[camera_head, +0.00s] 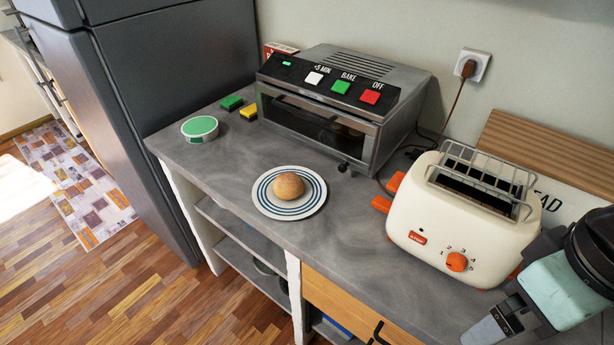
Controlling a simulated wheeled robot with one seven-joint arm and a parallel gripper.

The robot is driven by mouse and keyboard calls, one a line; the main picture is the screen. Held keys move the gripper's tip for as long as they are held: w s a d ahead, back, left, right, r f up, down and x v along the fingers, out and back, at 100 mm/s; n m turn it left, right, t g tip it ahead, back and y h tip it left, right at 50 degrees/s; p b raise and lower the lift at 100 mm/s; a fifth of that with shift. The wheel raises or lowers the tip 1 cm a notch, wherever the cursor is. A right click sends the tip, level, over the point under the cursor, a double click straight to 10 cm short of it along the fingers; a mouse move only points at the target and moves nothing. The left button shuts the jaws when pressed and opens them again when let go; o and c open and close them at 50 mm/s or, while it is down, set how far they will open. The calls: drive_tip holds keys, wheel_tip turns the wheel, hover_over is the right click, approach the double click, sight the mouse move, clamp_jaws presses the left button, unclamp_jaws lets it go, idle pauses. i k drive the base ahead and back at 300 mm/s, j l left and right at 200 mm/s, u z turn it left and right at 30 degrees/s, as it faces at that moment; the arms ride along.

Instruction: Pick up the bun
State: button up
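The bun (289,186) is round and golden brown. It sits in the middle of a white plate with blue rings (263,203), on the grey counter between the small oven and the counter's front edge. Part of my arm shows at the bottom right corner, with what looks like part of my gripper (487,331) at the lower frame edge. It is well to the right of the bun and apart from it. Its fingertips are not clear, so I cannot see whether it is open or shut.
A small oven (321,130) stands behind the plate. A cream toaster (455,220) with orange levers stands to the right. A green-lidded round tub (200,128) and green (232,102) and yellow (248,112) blocks lie left. Counter around the plate is clear.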

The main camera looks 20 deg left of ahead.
sight(289, 186)
drive_tip(key=u, duration=1.2)
drive_tip(key=i+j, duration=0.15)
drive_tip(key=j, duration=0.2)
drive_tip(key=i+j, duration=0.15)
drive_tip(key=j, duration=0.15)
drive_tip(key=i+j, duration=0.15)
drive_tip(key=j, duration=0.2)
drive_tip(key=i+j, duration=0.15)
drive_tip(key=j, duration=0.2)
drive_tip(key=j+z, duration=0.1)
drive_tip(key=z, duration=0.3)
drive_tip(key=i+j+z, duration=0.1)
drive_tip(key=z, duration=0.3)
drive_tip(key=j+z, duration=0.15)
drive_tip(key=z, duration=0.3)
drive_tip(key=j+z, duration=0.15)
drive_tip(key=z, duration=0.25)
